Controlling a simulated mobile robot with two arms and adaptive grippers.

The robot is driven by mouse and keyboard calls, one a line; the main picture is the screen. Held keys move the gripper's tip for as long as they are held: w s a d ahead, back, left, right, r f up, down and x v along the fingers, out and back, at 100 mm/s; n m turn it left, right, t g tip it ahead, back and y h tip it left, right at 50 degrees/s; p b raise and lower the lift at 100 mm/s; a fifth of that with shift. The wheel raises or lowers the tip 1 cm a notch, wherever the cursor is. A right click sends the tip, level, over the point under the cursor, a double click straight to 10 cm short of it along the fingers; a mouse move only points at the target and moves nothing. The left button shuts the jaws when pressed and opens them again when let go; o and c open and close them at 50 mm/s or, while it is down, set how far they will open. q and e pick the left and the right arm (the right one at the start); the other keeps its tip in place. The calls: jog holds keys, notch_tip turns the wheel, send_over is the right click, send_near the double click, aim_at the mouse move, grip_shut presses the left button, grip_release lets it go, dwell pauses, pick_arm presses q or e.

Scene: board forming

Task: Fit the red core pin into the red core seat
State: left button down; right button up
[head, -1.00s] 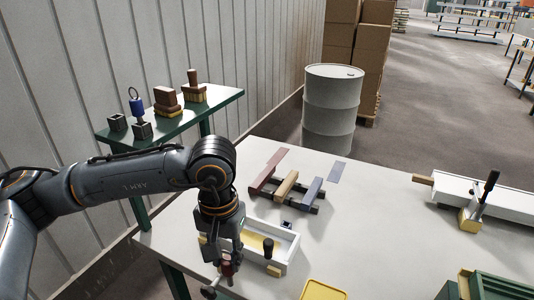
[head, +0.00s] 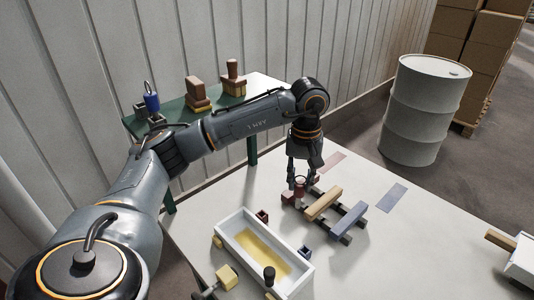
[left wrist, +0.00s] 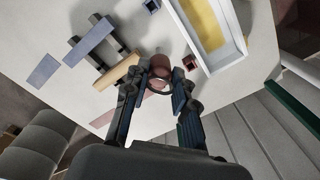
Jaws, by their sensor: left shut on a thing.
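My left gripper (head: 298,183) is shut on the red core pin (head: 299,187), a dark red cylinder. It holds the pin near the red end of the rack, apart from the seat. In the left wrist view the gripper (left wrist: 158,95) has the pin (left wrist: 160,68) between its fingers, with a ring at the pin's near end. The red core seat (head: 262,216), a small dark red square socket, stands on the table beside the tray's far corner. It also shows in the left wrist view (left wrist: 190,62), just right of the pin. My right gripper is out of view.
A white tray (head: 221,240) with a yellow floor stands near the seat. A blue seat (head: 305,252) lies right of it. A dark rack holds a tan bar (head: 324,204) and a blue bar (head: 349,218).

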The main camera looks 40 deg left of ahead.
pick_arm(q)
jog(key=s+a+n+p, duration=0.15)
jog(key=a+n, duration=0.25)
jog(key=a, duration=0.8)
notch_tip(320, 180, down, 10)
jog(key=b, duration=0.7)
jog(key=shift+w+a+f, duration=0.15)
jog(key=shift+w, duration=0.1)
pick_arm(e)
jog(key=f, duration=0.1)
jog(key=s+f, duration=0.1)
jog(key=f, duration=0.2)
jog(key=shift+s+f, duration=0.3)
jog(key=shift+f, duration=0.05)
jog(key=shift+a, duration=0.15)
pick_arm(q)
jog(key=shift+f, duration=0.2)
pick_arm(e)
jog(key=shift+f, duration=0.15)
pick_arm(q)
jog(key=shift+f+b, duration=1.6)
jog(key=shift+f, duration=0.5)
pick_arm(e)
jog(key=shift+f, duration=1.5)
